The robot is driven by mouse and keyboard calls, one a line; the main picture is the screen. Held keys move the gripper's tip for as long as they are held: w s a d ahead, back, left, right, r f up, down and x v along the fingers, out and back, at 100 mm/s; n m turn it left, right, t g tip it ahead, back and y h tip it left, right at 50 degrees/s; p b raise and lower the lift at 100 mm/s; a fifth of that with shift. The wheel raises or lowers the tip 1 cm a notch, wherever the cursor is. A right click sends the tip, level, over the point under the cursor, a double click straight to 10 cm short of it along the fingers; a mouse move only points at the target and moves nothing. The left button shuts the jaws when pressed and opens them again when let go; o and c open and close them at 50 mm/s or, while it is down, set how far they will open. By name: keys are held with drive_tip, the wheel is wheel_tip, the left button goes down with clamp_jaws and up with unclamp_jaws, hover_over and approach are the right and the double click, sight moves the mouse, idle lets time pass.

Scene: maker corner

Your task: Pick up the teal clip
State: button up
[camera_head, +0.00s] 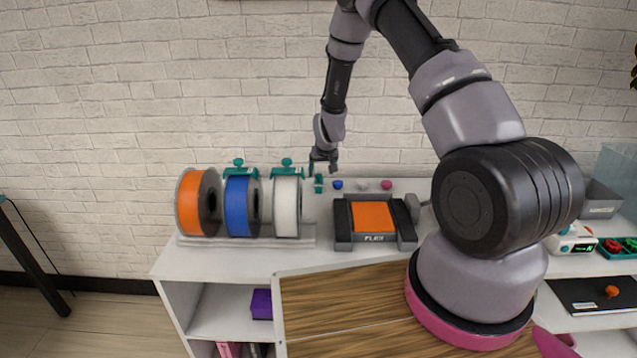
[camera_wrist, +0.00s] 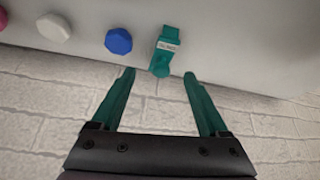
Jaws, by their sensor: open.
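A teal clip (camera_head: 319,184) stands on the white cabinet top near the brick wall, right of the white spool. It also shows in the wrist view (camera_wrist: 163,54), with a small pale label on it. My gripper (camera_head: 323,168) is above the clip in the head view, pointing down. In the wrist view my gripper (camera_wrist: 157,72) is open, with its two teal fingers apart. The clip's near end lies just beyond the fingertips, roughly between them, and I see no contact. Two similar teal clips sit on top of the blue spool (camera_head: 238,162) and the white spool (camera_head: 287,162).
A blue knob (camera_wrist: 119,41) is close left of the clip in the wrist view, then a white knob (camera_wrist: 54,27) and a pink one (camera_wrist: 3,18). Orange, blue and white spools (camera_head: 198,203) stand left. A FLEX machine (camera_head: 374,221) stands in front of the knobs.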

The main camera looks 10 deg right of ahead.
sight(320, 176)
drive_tip(key=x, duration=0.5)
drive_tip(key=shift+w+a+f, duration=0.15)
drive_tip(key=shift+w+f, duration=0.1)
drive_tip(key=shift+f, duration=0.05)
drive_tip(key=shift+c, duration=0.3)
clamp_jaws()
